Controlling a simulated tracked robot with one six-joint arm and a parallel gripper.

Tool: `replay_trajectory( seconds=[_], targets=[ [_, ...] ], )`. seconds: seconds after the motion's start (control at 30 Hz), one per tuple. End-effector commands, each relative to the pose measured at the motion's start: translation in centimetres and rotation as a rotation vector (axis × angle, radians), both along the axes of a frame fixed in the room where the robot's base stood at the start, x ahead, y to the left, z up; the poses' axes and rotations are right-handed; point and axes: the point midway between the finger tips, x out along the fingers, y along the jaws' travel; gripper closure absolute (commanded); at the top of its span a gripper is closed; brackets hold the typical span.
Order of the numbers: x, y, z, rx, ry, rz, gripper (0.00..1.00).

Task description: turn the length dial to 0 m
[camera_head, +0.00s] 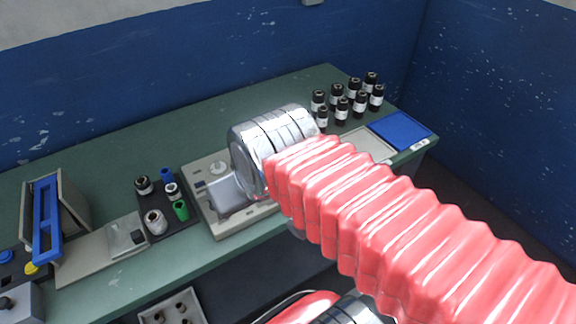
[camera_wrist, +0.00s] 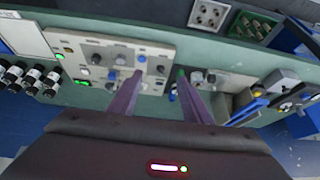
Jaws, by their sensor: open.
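The flow wrapper's beige panel (camera_wrist: 110,62) shows in the wrist view, with several small knobs, a blue knob (camera_wrist: 142,58) and a lit green spot. I cannot tell which knob is the length dial, and no scale is readable. My gripper (camera_wrist: 159,74) is open and empty, its two purple fingers apart and pointing at the panel's knob side. I cannot tell whether a fingertip touches a knob. In the head view my chrome wrist hides much of the beige machine (camera_head: 232,222); a pale round knob (camera_head: 217,168) shows left of it. The fingers are hidden there.
Several dark bottles (camera_head: 341,111) and a blue tray (camera_head: 400,130) stand at the bench's right end. A dark holder (camera_head: 187,216) with small parts and a blue-handled device (camera_head: 46,222) stand at left. The green bench (camera_head: 120,158) is bare along its back.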

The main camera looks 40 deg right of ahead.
Motion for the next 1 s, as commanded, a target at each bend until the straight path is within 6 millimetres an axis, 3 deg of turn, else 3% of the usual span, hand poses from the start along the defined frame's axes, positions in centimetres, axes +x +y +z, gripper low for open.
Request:
replay_trajectory(
  seconds=[0.17, 0.57, 1.0],
  targets=[
    [1.6, -1.2, 0.4, 0.055, 0.039, -0.147, 0.56],
    [7.8, -6.2, 1.0, 0.242, 0.152, -0.705, 0.56],
    [14.3, -13.7, -1.4, 0.406, 0.242, -1.356, 0.56]
  ],
)
